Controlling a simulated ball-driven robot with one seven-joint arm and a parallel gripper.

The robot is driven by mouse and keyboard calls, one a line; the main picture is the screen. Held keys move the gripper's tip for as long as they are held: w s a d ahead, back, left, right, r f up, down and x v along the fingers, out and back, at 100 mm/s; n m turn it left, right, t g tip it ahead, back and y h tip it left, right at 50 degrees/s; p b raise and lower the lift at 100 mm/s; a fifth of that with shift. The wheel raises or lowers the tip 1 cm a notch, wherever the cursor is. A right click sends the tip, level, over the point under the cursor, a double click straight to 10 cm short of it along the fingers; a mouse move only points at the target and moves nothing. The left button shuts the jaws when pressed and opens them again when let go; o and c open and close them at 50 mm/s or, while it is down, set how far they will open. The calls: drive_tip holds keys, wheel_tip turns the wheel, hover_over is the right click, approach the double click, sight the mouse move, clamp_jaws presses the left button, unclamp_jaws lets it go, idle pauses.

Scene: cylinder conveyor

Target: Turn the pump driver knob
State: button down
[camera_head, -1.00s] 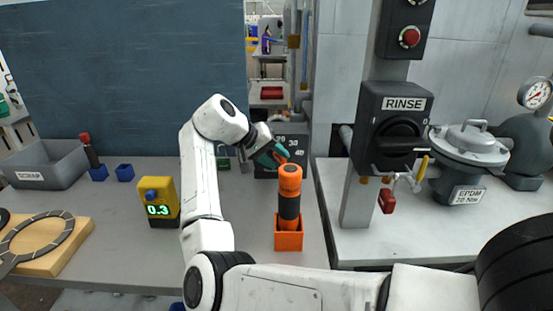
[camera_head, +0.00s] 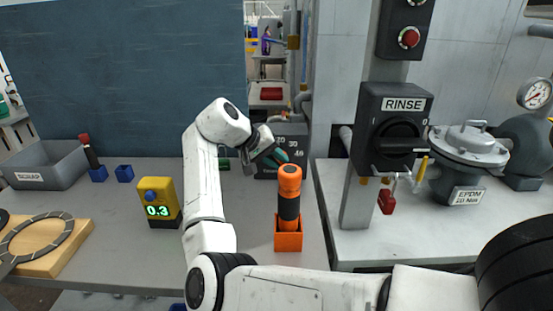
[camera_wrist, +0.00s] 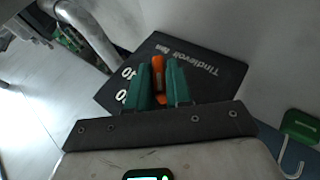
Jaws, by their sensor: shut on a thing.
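The pump driver is a dark box (camera_head: 293,143) with white scale numbers at the back of the bench, partly hidden behind my gripper (camera_head: 277,157). In the wrist view its dark face (camera_wrist: 195,62) carries white lettering and numbers, seen tilted. The orange knob (camera_wrist: 158,76) stands between the two teal fingers of my gripper (camera_wrist: 160,84). The gripper is shut on the knob, with a finger on each side. In the head view the knob is hidden by the fingers, and its exact angle on the scale cannot be read.
A black and orange tool (camera_head: 289,195) stands upright in an orange holder (camera_head: 288,238) just in front of the box. A yellow meter (camera_head: 158,201) reads 0.3 left of my arm. A grey scrap bin (camera_head: 45,164) and a RINSE switch (camera_head: 395,130) stand farther out.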

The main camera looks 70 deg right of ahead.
drive_tip(key=shift+r, duration=0.1)
drive_tip(key=t+p, duration=0.1)
drive_tip(key=p, duration=0.1)
drive_tip(key=shift+r+y+p, duration=0.3)
drive_tip(key=shift+p, duration=0.05)
drive_tip(key=shift+s+r+m+t+y+p, duration=0.1)
drive_tip(key=shift+s+m+t+y+p, duration=0.15)
drive_tip(key=shift+t+p, duration=0.65)
drive_tip(key=t+y+p, duration=0.1)
drive_tip(key=t+p, duration=0.1)
drive_tip(key=p, duration=0.1)
drive_tip(key=shift+s+d+m+p, duration=0.1)
drive_tip(key=shift+d+m+p, duration=0.05)
drive_tip(key=shift+m+p, duration=0.25)
drive_tip(key=shift+s+f+t+y+p, duration=0.15)
drive_tip(key=shift+t+y+p, duration=0.3)
drive_tip(key=shift+t+p, duration=0.5)
drive_tip(key=shift+f, duration=0.1)
drive_tip(key=c, duration=1.1)
unclamp_jaws()
drive_tip(key=shift+m, duration=0.25)
